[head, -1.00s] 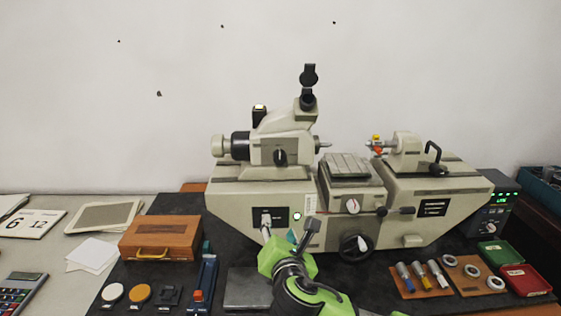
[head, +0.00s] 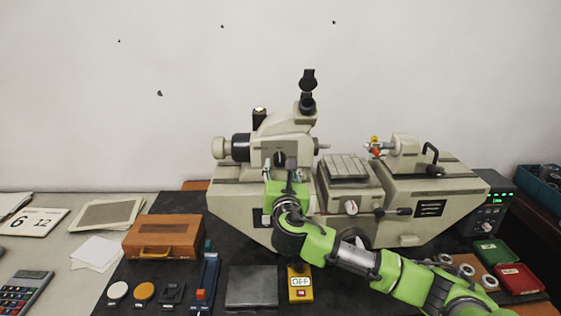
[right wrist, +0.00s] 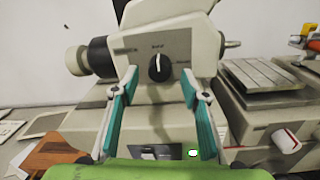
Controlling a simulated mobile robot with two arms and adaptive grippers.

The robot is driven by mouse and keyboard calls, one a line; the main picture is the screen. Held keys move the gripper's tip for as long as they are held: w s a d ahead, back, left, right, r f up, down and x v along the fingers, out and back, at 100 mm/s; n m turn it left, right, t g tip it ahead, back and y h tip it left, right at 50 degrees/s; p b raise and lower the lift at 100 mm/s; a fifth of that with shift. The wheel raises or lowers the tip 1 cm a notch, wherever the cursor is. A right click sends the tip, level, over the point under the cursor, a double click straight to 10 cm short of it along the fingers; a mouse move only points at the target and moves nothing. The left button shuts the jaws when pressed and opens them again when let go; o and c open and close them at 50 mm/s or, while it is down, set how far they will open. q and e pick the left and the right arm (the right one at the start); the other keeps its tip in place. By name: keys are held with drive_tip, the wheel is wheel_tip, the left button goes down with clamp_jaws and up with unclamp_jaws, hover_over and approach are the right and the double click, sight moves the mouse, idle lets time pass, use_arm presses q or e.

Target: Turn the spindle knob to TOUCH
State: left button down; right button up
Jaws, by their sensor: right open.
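The spindle knob (right wrist: 159,68) is a black round knob with a white pointer line on the grey front of the machine's upper head. In the right wrist view its pointer points almost straight up, toward a small label. Another label lies to its right; both are too blurred to read surely. The knob also shows in the head view (head: 280,158), just above my gripper. My right gripper (right wrist: 158,82) is open, its two teal-padded fingers apart below and either side of the knob, apparently not touching it. My left gripper is not in view.
A panel with a green lamp (right wrist: 193,153) sits below, between the fingers. A lever (head: 398,211) and a red-marked dial (head: 351,207) are on the machine to the right. A yellow box reading OFF (head: 300,284) and a wooden case (head: 163,236) stand on the dark mat.

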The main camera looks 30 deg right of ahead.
sight(279, 160)
drive_tip(key=shift+x, duration=1.05)
drive_tip(key=c, duration=1.1)
